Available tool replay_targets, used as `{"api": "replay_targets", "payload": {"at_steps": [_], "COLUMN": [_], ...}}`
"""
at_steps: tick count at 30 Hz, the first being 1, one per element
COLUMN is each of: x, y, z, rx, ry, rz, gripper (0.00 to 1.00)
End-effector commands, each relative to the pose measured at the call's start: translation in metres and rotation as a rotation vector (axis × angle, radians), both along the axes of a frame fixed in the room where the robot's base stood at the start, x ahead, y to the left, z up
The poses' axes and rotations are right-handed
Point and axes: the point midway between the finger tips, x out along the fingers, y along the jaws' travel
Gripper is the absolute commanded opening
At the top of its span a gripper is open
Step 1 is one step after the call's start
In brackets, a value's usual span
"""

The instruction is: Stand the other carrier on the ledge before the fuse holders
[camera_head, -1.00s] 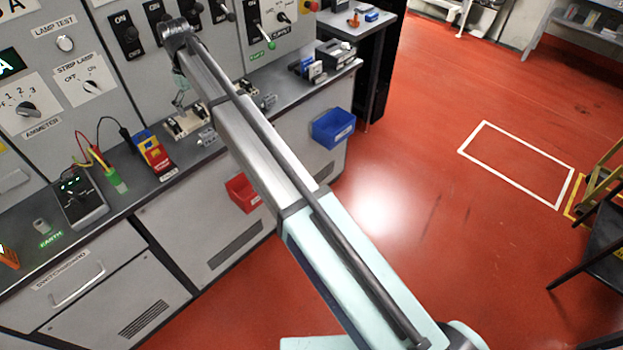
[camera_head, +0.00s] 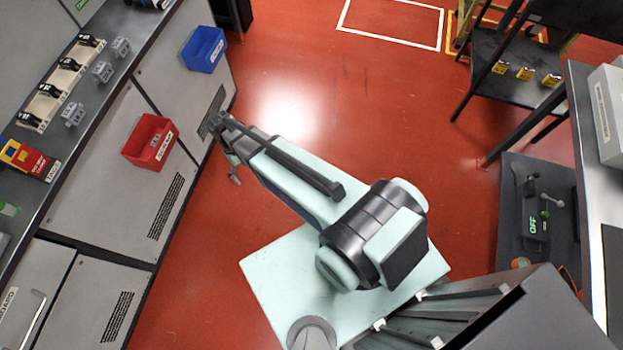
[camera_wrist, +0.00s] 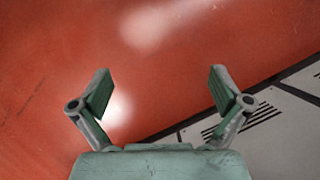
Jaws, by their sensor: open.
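The fuse holders are cream bases with black parts (camera_head: 62,80) along the bench at the upper left of the head view. In front of them, on the ledge, stand grey carrier-like pieces (camera_head: 103,71), one nearer the far end (camera_head: 121,47) and one nearer me (camera_head: 73,114). A small grey item (camera_head: 155,140) shows inside the red bin; I cannot tell if it is a carrier. My gripper (camera_head: 233,172) is right of the red bin, over the floor. In the wrist view my gripper (camera_wrist: 160,85) is open, with nothing between its fingers.
The red bin (camera_head: 138,154) and a blue bin (camera_head: 205,50) hang on the cabinet front. A red-and-yellow box (camera_head: 25,160) stands on the bench. A dark table (camera_head: 510,80) and a workbench (camera_head: 580,130) stand at the right.

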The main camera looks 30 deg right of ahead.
Motion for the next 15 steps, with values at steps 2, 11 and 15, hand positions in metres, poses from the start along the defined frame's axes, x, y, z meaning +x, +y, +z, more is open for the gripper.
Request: {"api": "replay_targets", "payload": {"at_steps": [2,11,15], "x": [-0.051,-0.205,-0.254], "y": [-0.026,-0.082,-0.093], "z": [-0.015,-0.047,-0.049], "rx": [-0.012,-0.041,-0.048], "ry": [0.038,0.153,0.19], "rz": [-0.045,-0.191,-0.239], "gripper": [1.0,1.0,1.0]}}
